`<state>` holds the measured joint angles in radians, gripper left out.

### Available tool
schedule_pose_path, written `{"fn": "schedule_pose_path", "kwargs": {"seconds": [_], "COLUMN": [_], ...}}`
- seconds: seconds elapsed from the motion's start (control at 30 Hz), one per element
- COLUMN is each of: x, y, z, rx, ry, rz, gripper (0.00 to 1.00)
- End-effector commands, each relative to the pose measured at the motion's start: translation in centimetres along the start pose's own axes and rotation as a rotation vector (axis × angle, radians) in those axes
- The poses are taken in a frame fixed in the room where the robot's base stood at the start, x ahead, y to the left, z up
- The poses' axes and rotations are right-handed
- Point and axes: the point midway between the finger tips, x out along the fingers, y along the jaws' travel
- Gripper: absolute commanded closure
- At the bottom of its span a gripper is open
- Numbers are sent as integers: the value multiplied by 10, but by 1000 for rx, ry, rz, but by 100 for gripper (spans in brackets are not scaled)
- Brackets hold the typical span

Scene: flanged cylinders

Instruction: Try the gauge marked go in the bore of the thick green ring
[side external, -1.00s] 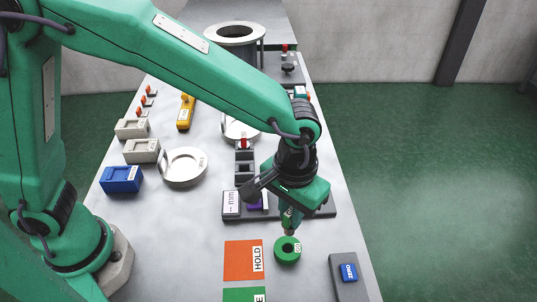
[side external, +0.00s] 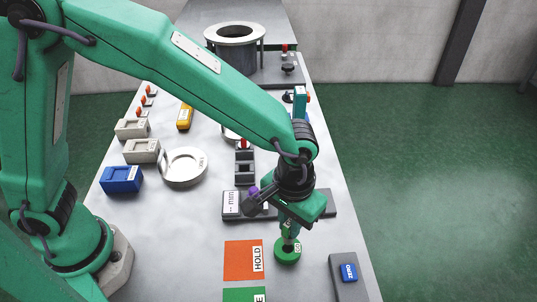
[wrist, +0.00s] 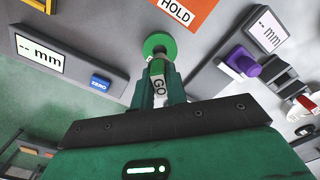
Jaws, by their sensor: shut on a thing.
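The thick green ring (side external: 287,254) lies flat on the grey bench, right of the orange HOLD square. In the wrist view the ring (wrist: 170,42) is just beyond my gripper. My gripper (side external: 291,221) points down above the ring and is shut on the go gauge. The gauge (wrist: 158,70) has a green handle with a white GO label. Its lower end meets the middle of the ring and covers the bore. I cannot tell how deep it sits in the bore.
The orange HOLD square (side external: 243,260) and a green square (side external: 244,295) lie left of the ring. A grey gauge block with a blue ZERO button (side external: 349,272) is to the right. A measuring stand with a display (side external: 231,204) is behind, with a purple part (wrist: 242,62).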

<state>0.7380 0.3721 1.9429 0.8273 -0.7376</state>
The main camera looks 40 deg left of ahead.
Motion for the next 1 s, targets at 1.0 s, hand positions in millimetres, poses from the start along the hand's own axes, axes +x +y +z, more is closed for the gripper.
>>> {"fn": "schedule_pose_path", "kwargs": {"seconds": [1.0], "x": [14], "y": [0], "z": [0], "rx": [0], "ry": [1], "rz": [1], "gripper": [100]}}
